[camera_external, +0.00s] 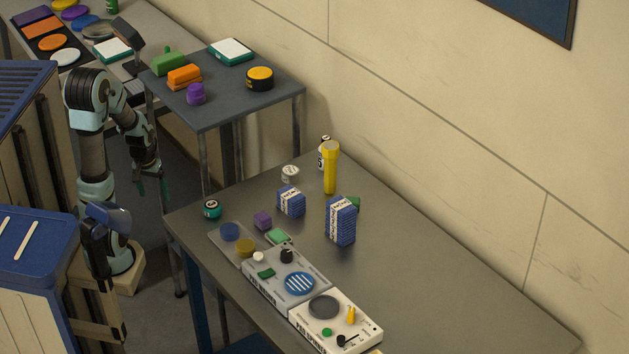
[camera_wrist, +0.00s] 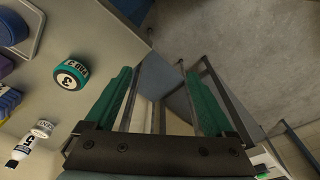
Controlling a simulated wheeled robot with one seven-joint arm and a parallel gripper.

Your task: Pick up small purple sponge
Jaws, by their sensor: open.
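A small purple block (camera_external: 263,220), which looks like the small purple sponge, sits on the near grey table (camera_external: 430,290) beside the top edge of a flat tray. Part of a purple thing (camera_wrist: 5,66), likely the same block, shows at the left edge of the wrist view. My gripper (camera_external: 152,187) hangs to the left of this table, apart from the block. In the wrist view my gripper (camera_wrist: 158,76) has its two teal fingers spread, with nothing held between them.
A teal-rimmed tin (camera_external: 211,209) stands near the table's left corner. Blue sponge blocks (camera_external: 340,222), a yellow flashlight (camera_external: 331,168) and a white tin (camera_external: 290,174) stand behind the purple block. The flat tray (camera_external: 222,243) and polisher cases (camera_external: 270,287) lie in front. The table's right side is clear.

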